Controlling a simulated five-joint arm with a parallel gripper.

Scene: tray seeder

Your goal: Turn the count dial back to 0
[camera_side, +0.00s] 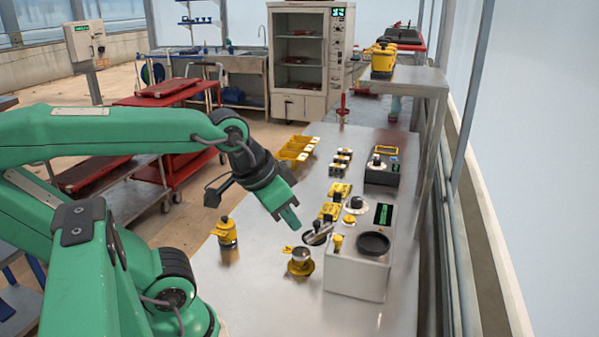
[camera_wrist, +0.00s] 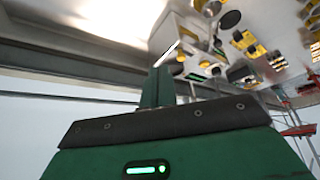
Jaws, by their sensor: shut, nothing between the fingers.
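A white seeder box (camera_side: 357,268) stands on the steel bench, with a round black dish (camera_side: 373,243) on top and a dark panel with a green display (camera_side: 383,214). A dial with a black knob on a pale disc (camera_side: 355,204) sits beside that display; I cannot read its setting or confirm it is the count dial. A dark box behind (camera_side: 382,172) also carries a small knob (camera_side: 376,159). My gripper (camera_side: 290,217) is shut and empty, above the bench, left of the white box and apart from it. Its green fingers show in the wrist view (camera_wrist: 158,87).
Yellow trays (camera_side: 298,148) and several small yellow-and-black parts (camera_side: 340,160) lie farther back. The front left of the bench is clear.

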